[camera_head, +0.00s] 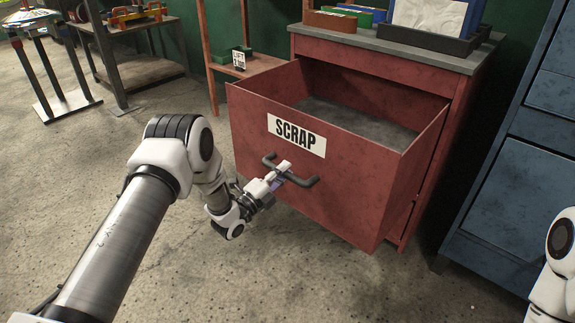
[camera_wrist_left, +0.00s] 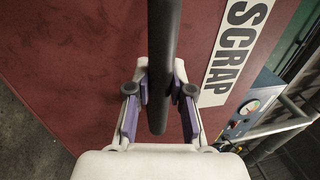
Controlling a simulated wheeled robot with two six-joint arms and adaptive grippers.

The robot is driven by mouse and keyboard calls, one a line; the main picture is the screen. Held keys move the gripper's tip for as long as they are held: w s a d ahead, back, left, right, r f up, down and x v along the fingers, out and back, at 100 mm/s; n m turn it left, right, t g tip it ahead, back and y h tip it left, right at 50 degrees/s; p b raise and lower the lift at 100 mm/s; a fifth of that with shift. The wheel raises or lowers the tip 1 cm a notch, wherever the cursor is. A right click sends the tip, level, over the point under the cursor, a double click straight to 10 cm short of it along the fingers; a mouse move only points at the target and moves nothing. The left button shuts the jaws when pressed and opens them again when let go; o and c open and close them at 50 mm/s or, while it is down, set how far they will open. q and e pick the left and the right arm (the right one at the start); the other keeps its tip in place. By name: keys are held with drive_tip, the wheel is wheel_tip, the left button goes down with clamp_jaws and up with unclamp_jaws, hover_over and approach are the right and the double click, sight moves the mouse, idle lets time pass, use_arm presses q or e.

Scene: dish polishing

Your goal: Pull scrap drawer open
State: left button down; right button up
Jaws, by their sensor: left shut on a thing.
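The red scrap drawer (camera_head: 335,180) is pulled well out of the red cabinet (camera_head: 455,85). Its inside shows, and I see no items in it. A white SCRAP label (camera_head: 297,136) is on its front; the label also shows in the left wrist view (camera_wrist_left: 236,45). Below the label is a dark bar handle (camera_head: 302,181). My left gripper (camera_head: 282,171) is shut on the handle, near its middle. In the left wrist view the handle (camera_wrist_left: 163,60) runs between the purple-padded fingers (camera_wrist_left: 160,98). My right gripper is not in view; only part of my right arm shows at the right edge.
A dark tray (camera_head: 433,38) and several small bins (camera_head: 345,15) stand on the cabinet top. A blue cabinet (camera_head: 520,170) stands close on the right. A wooden shelf (camera_head: 250,66) stands behind the drawer on the left. The concrete floor (camera_head: 300,270) in front is clear.

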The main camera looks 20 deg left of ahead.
use_arm(q)
drive_tip(key=c, duration=1)
unclamp_jaws()
drive_tip(key=v, duration=1.2)
